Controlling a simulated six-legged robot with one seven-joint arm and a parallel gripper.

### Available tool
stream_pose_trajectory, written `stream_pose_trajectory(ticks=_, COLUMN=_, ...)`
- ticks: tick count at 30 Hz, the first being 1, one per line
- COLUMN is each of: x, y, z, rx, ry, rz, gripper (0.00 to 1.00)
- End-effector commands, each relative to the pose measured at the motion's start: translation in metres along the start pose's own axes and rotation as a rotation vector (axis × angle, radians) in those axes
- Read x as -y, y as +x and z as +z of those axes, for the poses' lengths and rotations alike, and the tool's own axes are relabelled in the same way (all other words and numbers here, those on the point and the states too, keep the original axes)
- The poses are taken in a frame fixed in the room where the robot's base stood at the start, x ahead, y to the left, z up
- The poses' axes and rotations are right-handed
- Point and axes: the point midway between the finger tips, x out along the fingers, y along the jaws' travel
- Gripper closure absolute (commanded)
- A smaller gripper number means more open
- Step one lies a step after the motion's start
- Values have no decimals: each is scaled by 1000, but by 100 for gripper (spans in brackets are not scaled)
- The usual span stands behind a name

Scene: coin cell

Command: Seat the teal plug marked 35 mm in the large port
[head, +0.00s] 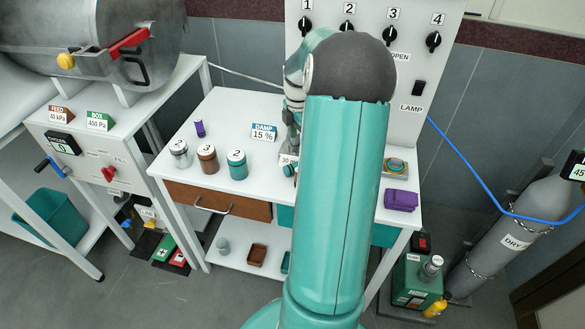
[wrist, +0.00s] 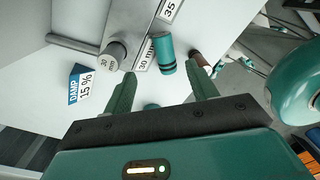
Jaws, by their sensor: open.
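My gripper (wrist: 161,70) is open in the wrist view, with its two fingers apart. A teal cylinder with dark bands (wrist: 165,50), which looks like the teal plug, lies just beyond the fingertips, roughly between them; no marking on it is readable. A grey cylinder (wrist: 111,57) marked 30 mm is left of it, beside a grey metal block (wrist: 128,20). A 35 label (wrist: 170,9) shows at the top edge. The opening of the large port cannot be made out. In the head view my arm hides the gripper and most of this area.
Numbered jars, grey (head: 180,156), brown (head: 208,161) and teal (head: 237,167), stand at the table's left. A purple cloth (head: 400,200) lies at the right. A knob panel (head: 408,85) rises behind.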

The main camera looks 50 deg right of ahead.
Motion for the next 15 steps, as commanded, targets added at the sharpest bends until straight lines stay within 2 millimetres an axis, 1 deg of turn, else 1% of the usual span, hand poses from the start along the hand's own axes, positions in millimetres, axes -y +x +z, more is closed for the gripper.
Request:
stream_pose_trajectory(ticks=1, x=1, y=12, z=0, rx=-2, ry=0, rz=-4, gripper=42)
stream_pose_trajectory(ticks=3, x=1, y=25, z=0, rx=-3, ry=1, rz=-3, gripper=42)
stream_pose_trajectory(ticks=6, x=1, y=40, z=-1, rx=-1, ry=2, rz=-2, gripper=42)
stream_pose_trajectory(ticks=12, x=1, y=54, z=-3, rx=0, ry=0, rz=0, gripper=42)
stream_pose_trajectory(ticks=15, x=3, y=67, z=-7, rx=-2, ry=-1, rz=-3, gripper=42)
